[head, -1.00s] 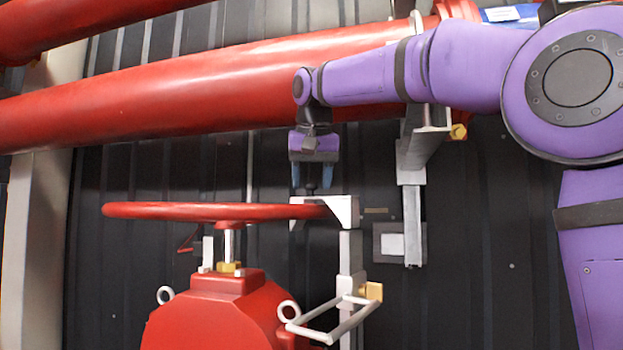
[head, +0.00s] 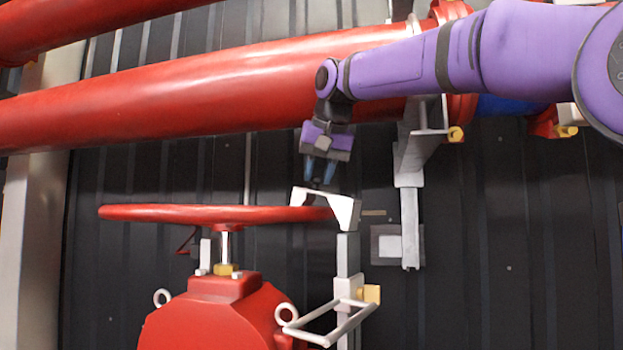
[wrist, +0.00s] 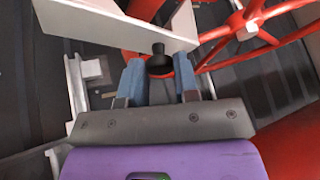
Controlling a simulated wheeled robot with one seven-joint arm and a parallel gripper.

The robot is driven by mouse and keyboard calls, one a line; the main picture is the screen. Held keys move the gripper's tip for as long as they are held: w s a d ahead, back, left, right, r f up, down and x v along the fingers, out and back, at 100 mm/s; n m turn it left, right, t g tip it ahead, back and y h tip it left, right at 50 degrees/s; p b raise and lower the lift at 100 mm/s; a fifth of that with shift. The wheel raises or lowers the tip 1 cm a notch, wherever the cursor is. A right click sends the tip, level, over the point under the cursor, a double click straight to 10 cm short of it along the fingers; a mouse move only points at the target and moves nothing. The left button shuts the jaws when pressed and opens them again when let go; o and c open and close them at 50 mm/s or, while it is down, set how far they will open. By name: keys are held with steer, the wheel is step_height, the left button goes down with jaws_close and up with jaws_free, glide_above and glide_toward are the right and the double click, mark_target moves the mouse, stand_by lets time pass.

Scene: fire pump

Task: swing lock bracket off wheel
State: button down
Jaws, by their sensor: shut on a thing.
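The pale grey lock bracket (head: 325,195) sits at the right end of the red handwheel (head: 160,213). It is tilted, and the rim's right end still shows under its arch. Its right leg is just above the top of the grey post (head: 347,255). My gripper (head: 320,177) is above the bracket, its blue fingers pointing down. In the wrist view, the fingers (wrist: 160,80) are on either side of the black knob (wrist: 159,62) on the bracket plate (wrist: 115,22), shut on it. The wheel's spokes (wrist: 245,22) show beyond the plate.
A large red pipe (head: 200,90) runs behind and above my gripper. A grey pipe support (head: 410,170) stands to the right. A wire handle (head: 330,320) with a brass block (head: 371,294) is on the post, beside the red valve body (head: 215,315).

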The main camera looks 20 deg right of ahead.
steer(key=shift+s+d+r+m+t+y, duration=0.15)
steer(key=shift+s+d+r+t+y, duration=0.15)
steer(key=shift+s+d+t, duration=0.25)
steer(key=shift+s+d+r+m+t+y, duration=0.15)
steer(key=shift+s+d+r+t+y, duration=0.15)
steer(key=shift+s+t, duration=0.25)
steer(key=shift+s+d+r+t+y, duration=0.15)
steer(key=shift+s+d+t+y, duration=0.35)
steer(key=shift+s+t, duration=0.15)
steer(key=shift+s+d+r+t+y, duration=0.1)
steer(key=shift+s+d+t+y, duration=0.4)
steer(key=shift+s, duration=0.2)
steer(key=c, duration=0.9)
jaws_free()
steer(key=shift+o, duration=0.2)
steer(key=v, duration=0.7)
steer(key=shift+s, duration=0.2)
steer(key=shift+r, duration=0.15)
